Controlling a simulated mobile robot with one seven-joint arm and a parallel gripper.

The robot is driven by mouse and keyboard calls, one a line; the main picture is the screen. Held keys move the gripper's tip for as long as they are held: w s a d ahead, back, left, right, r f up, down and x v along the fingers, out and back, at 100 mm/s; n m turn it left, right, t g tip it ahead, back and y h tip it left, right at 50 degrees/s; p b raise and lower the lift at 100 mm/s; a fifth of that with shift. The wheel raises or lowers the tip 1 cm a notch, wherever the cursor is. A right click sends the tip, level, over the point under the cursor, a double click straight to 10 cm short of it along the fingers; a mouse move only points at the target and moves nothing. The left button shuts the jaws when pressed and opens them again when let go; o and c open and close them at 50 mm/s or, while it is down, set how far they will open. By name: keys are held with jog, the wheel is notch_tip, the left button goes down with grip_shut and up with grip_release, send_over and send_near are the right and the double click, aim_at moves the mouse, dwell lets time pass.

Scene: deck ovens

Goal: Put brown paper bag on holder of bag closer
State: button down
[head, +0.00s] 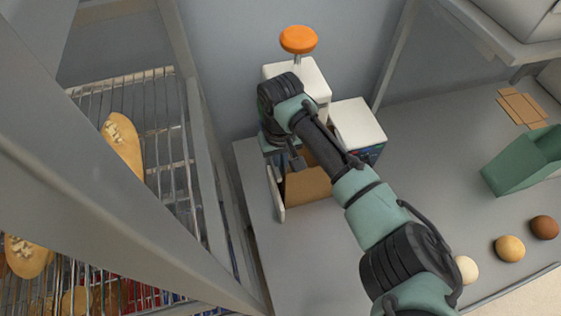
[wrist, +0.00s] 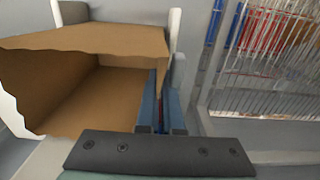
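The bag closer (head: 312,80) is a white machine with an orange knob (head: 298,40) on top, standing against the back wall. The brown paper bag (head: 308,186) is at its front, beside a pale upright arm (head: 277,192) of what looks like the holder. In the wrist view the bag (wrist: 90,85) lies with its jagged mouth open towards the camera. My gripper (wrist: 166,105) has its blue fingers close together on the bag's right side wall, with the paper edge running between them. My wrist hides part of the closer, and the bag's contact with the holder is unclear.
A white-topped box (head: 358,125) stands right of the closer. A green tray (head: 525,160) and several round buns (head: 509,249) are on the grey table at the right. A wire rack (head: 150,115) with loaves is at the left, behind a grey post. The table's middle is partly under my arm.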

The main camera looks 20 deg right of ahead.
jog(key=shift+f, duration=0.2)
jog(key=c, duration=1.1)
grip_release()
jog(key=shift+r, duration=0.15)
notch_tip(320, 180, up, 12)
jog(key=b, duration=0.2)
jog(key=shift+r+b, duration=0.1)
jog(key=shift+b, duration=0.25)
